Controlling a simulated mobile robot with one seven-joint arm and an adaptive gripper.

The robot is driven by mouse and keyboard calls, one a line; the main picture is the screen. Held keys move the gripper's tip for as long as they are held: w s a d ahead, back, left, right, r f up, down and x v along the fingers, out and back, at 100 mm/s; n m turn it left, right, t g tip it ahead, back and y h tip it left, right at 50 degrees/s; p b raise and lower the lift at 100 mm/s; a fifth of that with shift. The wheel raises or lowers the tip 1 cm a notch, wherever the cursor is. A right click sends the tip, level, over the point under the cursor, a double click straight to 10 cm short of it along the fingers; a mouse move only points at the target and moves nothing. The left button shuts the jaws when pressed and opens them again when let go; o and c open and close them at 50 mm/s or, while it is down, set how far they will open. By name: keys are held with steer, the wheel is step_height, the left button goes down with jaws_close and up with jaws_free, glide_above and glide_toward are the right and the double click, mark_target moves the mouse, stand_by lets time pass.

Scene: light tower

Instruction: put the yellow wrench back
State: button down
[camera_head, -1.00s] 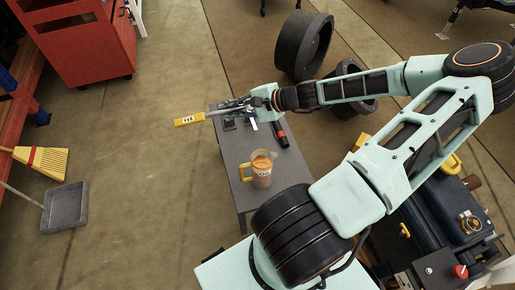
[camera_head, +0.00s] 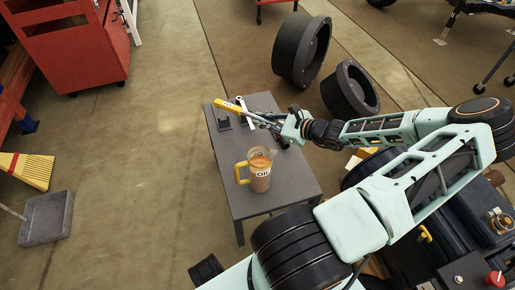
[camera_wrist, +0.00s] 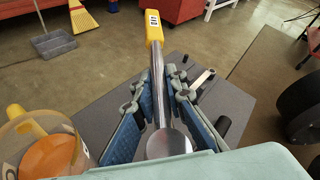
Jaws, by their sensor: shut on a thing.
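The yellow wrench (camera_head: 229,106) has a yellow, labelled handle and a long metal shaft. My gripper (camera_head: 273,122) is shut on the metal part and holds it above the far end of the grey table (camera_head: 280,198). In the wrist view the yellow handle (camera_wrist: 153,28) points away from me, past the table's edge, and the round metal end (camera_wrist: 168,144) lies close to the palm. The fingers (camera_wrist: 158,105) stand on both sides of the shaft. A small black holder (camera_head: 223,123) stands on the table below the handle.
An oil jug (camera_head: 260,178) with a yellow handle stands on the table, at lower left in the wrist view (camera_wrist: 60,155). A pale tool (camera_head: 243,113) lies near the holder. The table's middle is mostly clear.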

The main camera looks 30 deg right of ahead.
step_height(320, 180, down, 16)
steer(key=b, duration=0.5)
steer(key=shift+f, duration=0.2)
steer(key=shift+f+b, duration=0.15)
steer(key=shift+b, duration=0.2)
steer(key=c, duration=2)
jaws_free()
steer(key=shift+o, duration=0.2)
steer(key=shift+r, duration=0.2)
steer(key=p+v, duration=0.3)
steer(key=v, duration=0.9)
steer(key=shift+p, duration=0.4)
